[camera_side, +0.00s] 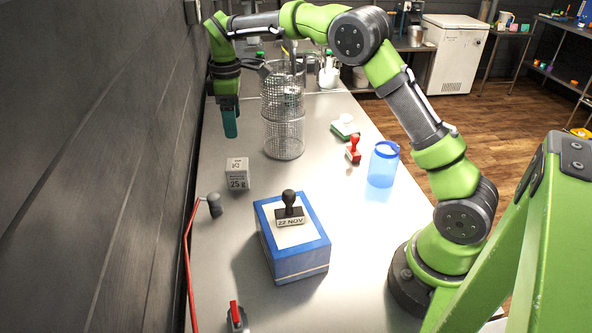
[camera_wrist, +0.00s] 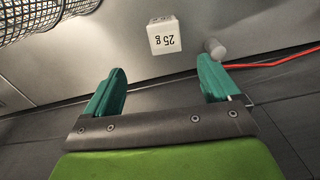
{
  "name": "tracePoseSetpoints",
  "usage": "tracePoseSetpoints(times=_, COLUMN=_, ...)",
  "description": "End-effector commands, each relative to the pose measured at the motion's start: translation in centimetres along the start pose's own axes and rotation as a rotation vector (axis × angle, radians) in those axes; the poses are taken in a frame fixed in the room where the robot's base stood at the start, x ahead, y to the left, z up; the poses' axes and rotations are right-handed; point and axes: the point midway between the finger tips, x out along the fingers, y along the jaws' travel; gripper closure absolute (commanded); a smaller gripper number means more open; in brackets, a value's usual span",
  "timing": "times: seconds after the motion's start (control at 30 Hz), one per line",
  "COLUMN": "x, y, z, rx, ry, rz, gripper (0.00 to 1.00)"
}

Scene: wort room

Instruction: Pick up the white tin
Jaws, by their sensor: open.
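The white tin (camera_side: 237,173) is a small box-shaped thing marked "25 g". It stands on the steel bench near the wall, left of the middle in the side view. It also shows in the wrist view (camera_wrist: 164,36), beyond the fingertips and roughly between their lines. My gripper (camera_side: 230,128) hangs above the bench near the wall, farther back than the tin and apart from it, fingers pointing down. In the wrist view its two teal fingers (camera_wrist: 161,77) are spread with nothing between them.
A tall wire-mesh cylinder (camera_side: 284,115) stands close to my gripper's right. A grey knob on a red cable (camera_side: 214,205) lies in front of the tin. A blue box (camera_side: 292,245) carries a date stamp. A red stamp (camera_side: 353,150) and blue cup (camera_side: 383,165) stand right.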

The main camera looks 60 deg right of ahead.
Motion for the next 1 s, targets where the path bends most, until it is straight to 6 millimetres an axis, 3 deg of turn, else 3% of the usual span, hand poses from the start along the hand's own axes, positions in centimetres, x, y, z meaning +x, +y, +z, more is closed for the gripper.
tracePoseSetpoints(times=0.4, x=8.7, y=-0.2, z=0.0, rx=0.003, ry=-0.001, rz=-0.004, gripper=0.11)
tracePoseSetpoints(times=0.77, x=12.0, y=-0.4, z=-0.2, rx=0.001, ry=0.0, rz=-0.002, gripper=0.11)
tracePoseSetpoints(times=1.0, x=15.4, y=-0.9, z=-0.3, rx=0.002, ry=0.0, rz=-0.002, gripper=0.11)
